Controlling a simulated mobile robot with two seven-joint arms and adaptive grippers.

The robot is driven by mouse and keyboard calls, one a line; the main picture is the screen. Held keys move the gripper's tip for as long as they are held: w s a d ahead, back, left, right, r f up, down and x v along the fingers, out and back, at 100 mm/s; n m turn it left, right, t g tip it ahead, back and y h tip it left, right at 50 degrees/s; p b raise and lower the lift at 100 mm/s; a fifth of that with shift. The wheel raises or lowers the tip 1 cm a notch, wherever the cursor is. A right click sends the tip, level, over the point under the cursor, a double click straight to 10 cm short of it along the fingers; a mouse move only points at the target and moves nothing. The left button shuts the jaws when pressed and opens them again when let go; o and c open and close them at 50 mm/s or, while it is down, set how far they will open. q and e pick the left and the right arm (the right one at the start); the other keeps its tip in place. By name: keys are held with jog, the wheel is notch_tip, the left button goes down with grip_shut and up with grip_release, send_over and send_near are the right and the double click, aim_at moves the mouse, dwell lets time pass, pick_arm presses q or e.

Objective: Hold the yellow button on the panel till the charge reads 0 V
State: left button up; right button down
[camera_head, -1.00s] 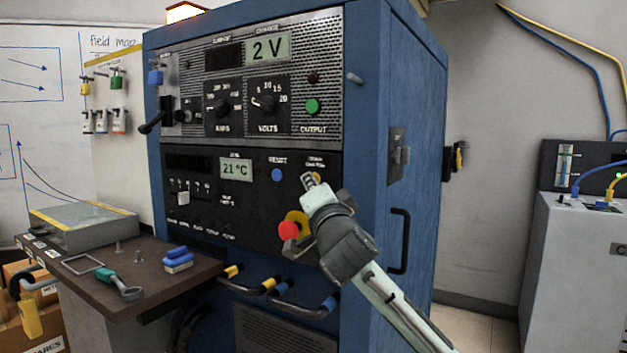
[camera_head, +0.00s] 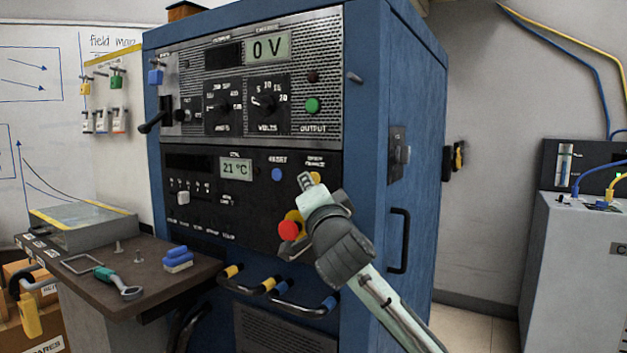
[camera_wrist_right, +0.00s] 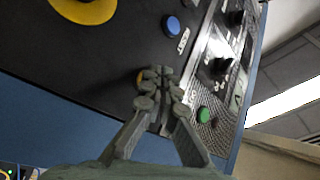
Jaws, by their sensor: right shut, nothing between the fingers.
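The charge display (camera_head: 268,49) on the upper panel of the blue cabinet reads 0 V. My right gripper (camera_head: 306,181) is shut and empty, its fingertips at the lower black panel, right of the blue reset button (camera_head: 277,174). In the right wrist view the shut fingertips (camera_wrist_right: 158,75) are against or just in front of the panel. A sliver of the yellow button (camera_wrist_right: 140,77) shows beside them; the rest is hidden behind the fingers. I cannot tell how far it is pressed. My left gripper is not in view.
A red stop button (camera_head: 289,230) on a yellow base sits just below my right gripper. A green output button (camera_head: 312,105) is above. A bench (camera_head: 150,283) with tools stands at the left. A grey cabinet (camera_head: 575,270) stands at the right.

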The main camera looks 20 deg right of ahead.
jog(key=shift+s+a, duration=0.2)
jog(key=shift+a, duration=0.05)
jog(key=s+a, duration=0.1)
jog(key=a, duration=0.1)
jog(key=s+a, duration=0.2)
dwell(0.5)
dwell(0.4)
